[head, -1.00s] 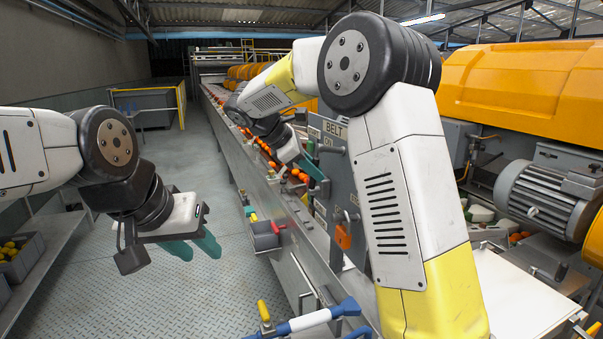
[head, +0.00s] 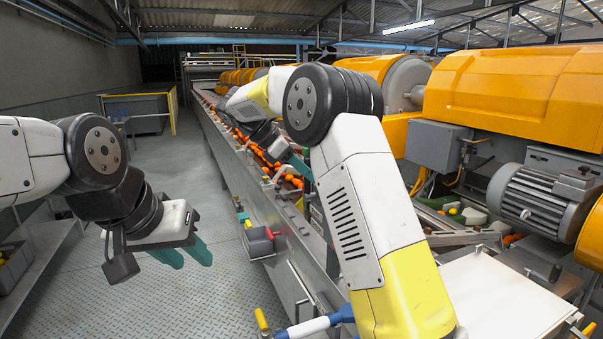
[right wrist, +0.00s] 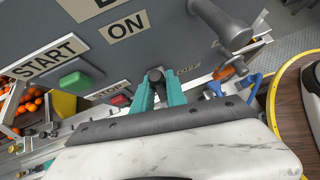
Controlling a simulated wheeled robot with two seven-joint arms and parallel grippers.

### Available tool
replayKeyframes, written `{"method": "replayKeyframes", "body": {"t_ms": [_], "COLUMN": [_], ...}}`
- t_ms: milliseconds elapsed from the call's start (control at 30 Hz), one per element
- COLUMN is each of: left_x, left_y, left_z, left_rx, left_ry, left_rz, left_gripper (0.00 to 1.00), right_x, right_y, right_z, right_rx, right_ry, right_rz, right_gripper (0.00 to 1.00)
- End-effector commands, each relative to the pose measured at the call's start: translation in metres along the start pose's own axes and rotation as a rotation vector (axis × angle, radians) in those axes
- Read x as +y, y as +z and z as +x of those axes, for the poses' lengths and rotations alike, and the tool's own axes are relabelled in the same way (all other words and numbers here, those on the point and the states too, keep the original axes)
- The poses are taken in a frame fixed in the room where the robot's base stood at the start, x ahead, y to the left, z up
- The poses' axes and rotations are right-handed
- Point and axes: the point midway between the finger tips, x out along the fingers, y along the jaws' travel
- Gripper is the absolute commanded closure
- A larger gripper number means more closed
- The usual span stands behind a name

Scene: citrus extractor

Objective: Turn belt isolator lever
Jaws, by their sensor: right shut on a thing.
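In the right wrist view, my right gripper's teal fingers (right wrist: 160,92) are shut on a dark, round-ended piece (right wrist: 155,76), which looks like the isolator lever's end. It stands before a grey panel (right wrist: 140,55) with an ON label (right wrist: 124,24). A second label above is cut off. In the head view, my right gripper (head: 301,168) shows only partly beyond my right arm, and the panel's face and lever are hidden. My left gripper (head: 184,253) is open and empty over the floor, left of the conveyor.
A green START button (right wrist: 75,80) and a red STOP button (right wrist: 120,100) sit near the right fingers. A thick grey cylinder (right wrist: 222,22) and an orange piece (right wrist: 233,70) lie to their right. The conveyor (head: 225,130) carries oranges. Open floor (head: 200,300) lies at left.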

Motion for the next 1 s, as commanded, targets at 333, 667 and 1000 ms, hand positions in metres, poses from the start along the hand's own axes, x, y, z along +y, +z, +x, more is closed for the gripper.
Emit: {"method": "replayKeyframes", "body": {"t_ms": [333,667,1000], "left_x": [0.0,0.0,0.0], "left_y": [0.0,0.0,0.0], "left_z": [0.0,0.0,0.0], "left_rx": [0.0,0.0,0.0], "left_ry": [0.0,0.0,0.0], "left_rz": [0.0,0.0,0.0], "left_gripper": [0.64,0.64,0.64], "right_x": [0.0,0.001,0.001], "right_y": [0.0,0.0,-0.001], "right_z": [0.0,-0.012,-0.066], "right_rx": [-0.001,0.0,-0.001], "right_ry": [0.002,0.004,0.003], "right_rz": [0.0,0.001,0.001], "right_gripper": [0.61,0.61,0.61]}}
